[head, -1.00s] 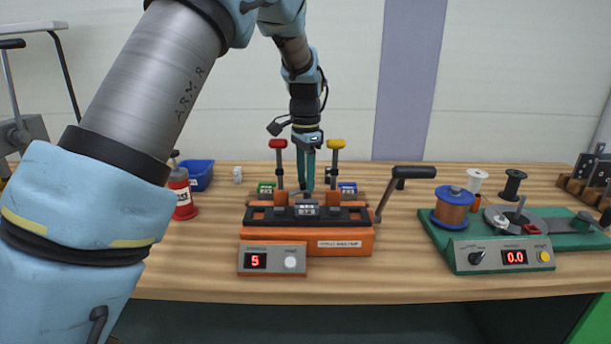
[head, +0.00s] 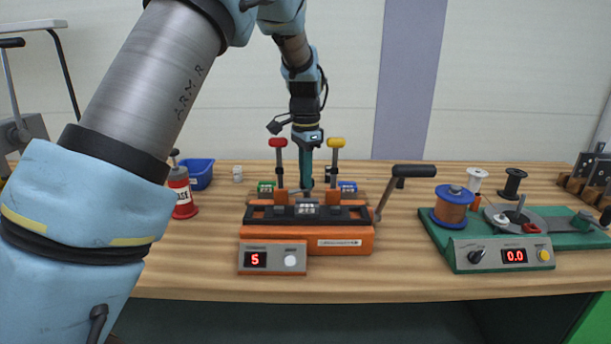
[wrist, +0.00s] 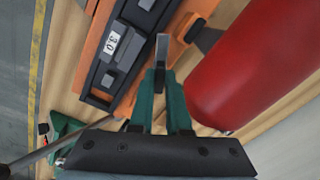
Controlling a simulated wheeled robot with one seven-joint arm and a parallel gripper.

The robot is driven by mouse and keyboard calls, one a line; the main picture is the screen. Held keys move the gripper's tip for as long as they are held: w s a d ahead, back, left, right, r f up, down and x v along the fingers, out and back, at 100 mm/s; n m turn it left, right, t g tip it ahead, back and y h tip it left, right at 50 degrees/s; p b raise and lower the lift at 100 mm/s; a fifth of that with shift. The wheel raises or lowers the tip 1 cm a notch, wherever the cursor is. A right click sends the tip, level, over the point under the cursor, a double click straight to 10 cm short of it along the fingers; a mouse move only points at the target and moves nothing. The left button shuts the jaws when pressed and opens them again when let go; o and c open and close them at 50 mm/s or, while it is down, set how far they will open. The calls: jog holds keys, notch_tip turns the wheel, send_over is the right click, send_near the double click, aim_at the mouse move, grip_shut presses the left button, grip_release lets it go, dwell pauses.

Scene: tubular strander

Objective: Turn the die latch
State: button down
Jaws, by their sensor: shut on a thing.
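The orange strander machine (head: 345,240) stands in the middle of the bench, with a dark top and a grey die block (head: 307,206). In the wrist view the die block shows a white "3.0" label (wrist: 111,42). My gripper (head: 307,188) points straight down behind the die block, between the red-knobbed and yellow-knobbed levers. In the wrist view its green fingers (wrist: 161,90) are closed on a small grey upright piece (wrist: 162,50), which looks like the die latch, beside the die block. The lower fingertips are hidden in the head view.
The red lever knob (head: 278,142) and yellow knob (head: 336,142) stand close on either side of my gripper. A crank handle (head: 412,171) is at the right. A green spooling unit (head: 500,257), a red bottle (head: 183,200) and a blue bin (head: 200,175) stand apart.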

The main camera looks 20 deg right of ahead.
jog(key=shift+m, duration=0.3)
jog(key=shift+w+m, duration=0.1)
jog(key=shift+m, duration=2.4)
jog(key=c, duration=0.9)
grip_release()
notch_tip(320, 180, up, 11)
jog(key=shift+f+b, duration=0.1)
jog(key=shift+b, duration=0.9)
